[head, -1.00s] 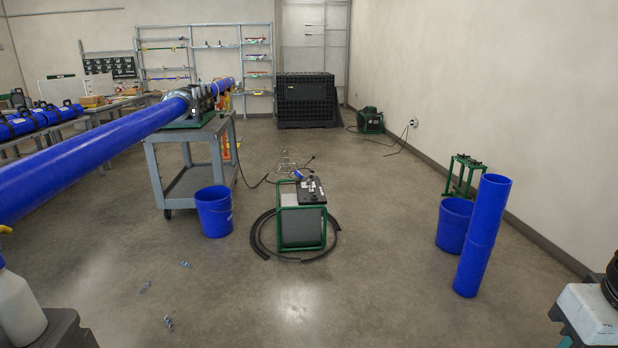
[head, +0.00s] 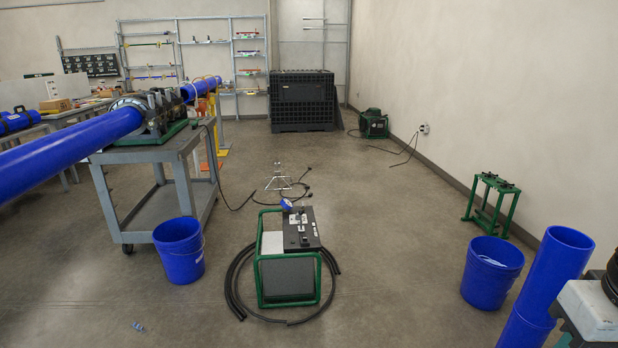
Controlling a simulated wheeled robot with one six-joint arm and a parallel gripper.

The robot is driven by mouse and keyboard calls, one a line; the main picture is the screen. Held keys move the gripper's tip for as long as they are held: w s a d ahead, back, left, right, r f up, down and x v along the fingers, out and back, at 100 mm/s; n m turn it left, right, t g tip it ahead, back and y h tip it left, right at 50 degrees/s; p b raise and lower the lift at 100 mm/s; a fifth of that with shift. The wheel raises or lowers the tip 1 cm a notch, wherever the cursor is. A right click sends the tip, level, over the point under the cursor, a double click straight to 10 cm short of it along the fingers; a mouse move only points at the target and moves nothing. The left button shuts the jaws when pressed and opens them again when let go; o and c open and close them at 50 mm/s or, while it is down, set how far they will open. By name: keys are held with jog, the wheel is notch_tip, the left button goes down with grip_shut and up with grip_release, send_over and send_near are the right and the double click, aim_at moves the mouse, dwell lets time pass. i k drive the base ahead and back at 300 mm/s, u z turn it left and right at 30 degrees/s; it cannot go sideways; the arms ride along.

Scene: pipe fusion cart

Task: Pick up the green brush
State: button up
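I cannot make out a green brush anywhere in the head view. Small items on the far tables and shelves are too small to tell apart. My gripper is not in view, so whether it is open or shut does not show.
A grey cart (head: 165,225) carries a clamp machine (head: 150,115) and long blue pipe (head: 70,146). A green-framed unit (head: 288,275) with a coiled hose stands ahead. Blue buckets (head: 180,252) (head: 491,272) and an upright blue pipe (head: 545,285) flank it. Floor between unit and right bucket is clear.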

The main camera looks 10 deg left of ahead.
aim_at(194, 125)
jog(key=i, duration=7.8)
jog(key=u, duration=3)
jog(key=i, duration=0.5)
jog(key=z, duration=0.1)
